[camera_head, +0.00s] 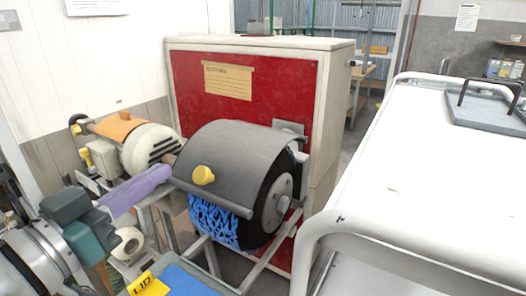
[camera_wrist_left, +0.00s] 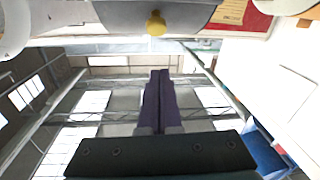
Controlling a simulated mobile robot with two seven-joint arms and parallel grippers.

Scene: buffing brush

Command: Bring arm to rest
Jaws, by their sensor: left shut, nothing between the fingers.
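My left gripper (camera_head: 168,168) comes in from the lower left in the head view, with its purple fingers pointing up and right. In the left wrist view its two fingers (camera_wrist_left: 160,72) lie together, shut and empty. The fingertips appear close to the left side of the grey hood over the buffing brush (camera_head: 213,222), a wheel with blue bristles; I cannot tell the exact gap. The hood (camera_head: 235,150) has a yellow knob (camera_head: 203,175), which also shows in the left wrist view (camera_wrist_left: 156,23). My right gripper is not in view.
A motor (camera_head: 150,145) with an orange top sits behind the left gripper. A red-fronted cabinet (camera_head: 240,105) stands behind the brush. A white cart-like surface (camera_head: 425,170) fills the right side. A blue tray with a yellow label (camera_head: 148,285) is at the bottom.

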